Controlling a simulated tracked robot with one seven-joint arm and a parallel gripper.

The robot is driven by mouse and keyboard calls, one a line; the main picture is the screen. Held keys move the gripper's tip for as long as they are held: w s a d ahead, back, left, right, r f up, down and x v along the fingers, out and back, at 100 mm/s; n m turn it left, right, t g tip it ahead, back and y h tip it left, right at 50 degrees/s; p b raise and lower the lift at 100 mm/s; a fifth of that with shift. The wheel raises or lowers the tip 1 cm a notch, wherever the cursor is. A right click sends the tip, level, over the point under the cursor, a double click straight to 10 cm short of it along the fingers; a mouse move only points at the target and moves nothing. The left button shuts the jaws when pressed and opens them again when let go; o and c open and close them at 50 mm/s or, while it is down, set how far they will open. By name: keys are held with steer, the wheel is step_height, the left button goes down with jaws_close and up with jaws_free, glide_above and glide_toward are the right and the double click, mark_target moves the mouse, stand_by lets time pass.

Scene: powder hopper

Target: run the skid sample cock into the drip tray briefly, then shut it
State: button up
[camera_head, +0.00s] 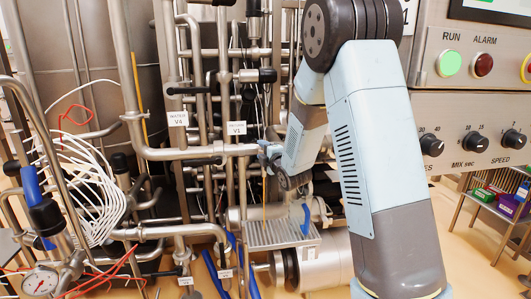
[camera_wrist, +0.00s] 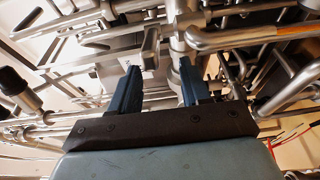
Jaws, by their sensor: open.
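My gripper (camera_head: 268,154) is open among the pipes in the middle of the head view, partly hidden by my own wrist. In the wrist view its two blue fingers (camera_wrist: 158,80) stand apart with nothing held between them. A grey metal block-shaped part (camera_wrist: 151,47) lies beyond the gap between the fingertips; I cannot tell whether they touch it. The slotted drip tray (camera_head: 281,236) is below my gripper in the head view. A blue lever (camera_head: 305,219) stands at the tray's right end; I cannot tell whether it belongs to the sample cock.
Pipes with black-handled valves crowd around my gripper, with tags V4 (camera_head: 178,119) and V1 (camera_head: 237,128). White coiled hose (camera_head: 95,190) and a gauge (camera_head: 40,280) are at left. A control panel (camera_head: 475,125) is at right. Open floor shows at lower right.

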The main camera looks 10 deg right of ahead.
steer(key=s, duration=0.9)
steer(key=shift+c, duration=0.2)
steer(key=shift+d, duration=0.1)
